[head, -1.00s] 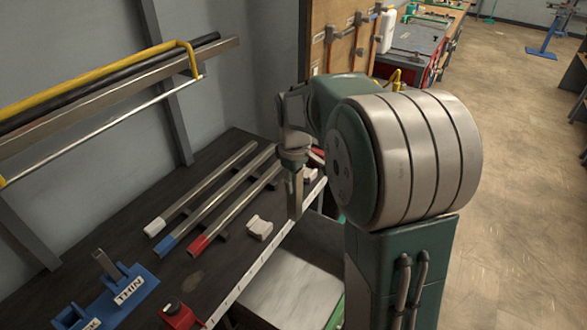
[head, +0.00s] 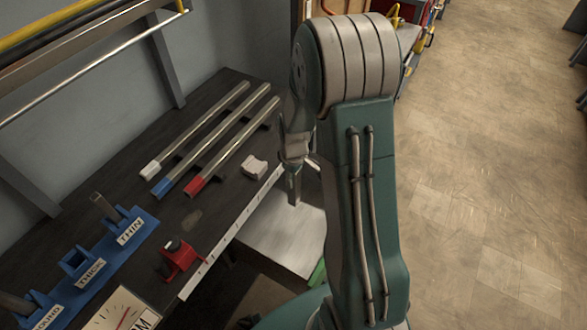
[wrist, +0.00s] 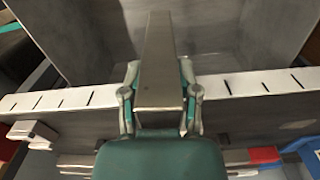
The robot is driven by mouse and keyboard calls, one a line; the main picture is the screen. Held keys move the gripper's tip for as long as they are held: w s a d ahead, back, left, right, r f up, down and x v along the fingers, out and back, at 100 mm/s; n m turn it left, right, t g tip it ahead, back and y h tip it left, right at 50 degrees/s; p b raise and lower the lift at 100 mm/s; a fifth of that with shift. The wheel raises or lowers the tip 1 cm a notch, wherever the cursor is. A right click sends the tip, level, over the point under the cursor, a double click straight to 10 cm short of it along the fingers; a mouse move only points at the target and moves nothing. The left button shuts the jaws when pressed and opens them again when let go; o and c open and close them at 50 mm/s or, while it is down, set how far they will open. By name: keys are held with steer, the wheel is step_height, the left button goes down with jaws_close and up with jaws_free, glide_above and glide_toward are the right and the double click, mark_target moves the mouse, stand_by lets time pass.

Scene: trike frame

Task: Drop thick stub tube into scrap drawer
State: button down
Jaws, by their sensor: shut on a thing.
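My gripper (head: 295,150) is shut on the thick stub tube (head: 294,188), a short square metal tube that hangs nearly upright. In the head view it overlaps the open scrap drawer (head: 278,240), a grey metal tray beside the bench's front edge. In the wrist view the fingers (wrist: 160,100) clasp the tube (wrist: 158,50) from both sides, and its far end points over the drawer's interior (wrist: 217,35). The exact height of the tube above the drawer floor cannot be told.
Three long tubes with white, blue and red ends (head: 215,140) lie on the dark bench (head: 130,155). A pale block (head: 254,167) sits near the ruler-marked edge (head: 225,240). A blue rack (head: 100,260) and a red device (head: 178,257) stand at the front left.

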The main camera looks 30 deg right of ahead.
steer(key=shift+f, duration=0.65)
steer(key=shift+c, duration=1.3)
jaws_free()
step_height(320, 180, up, 11)
steer(key=shift+r, duration=0.45)
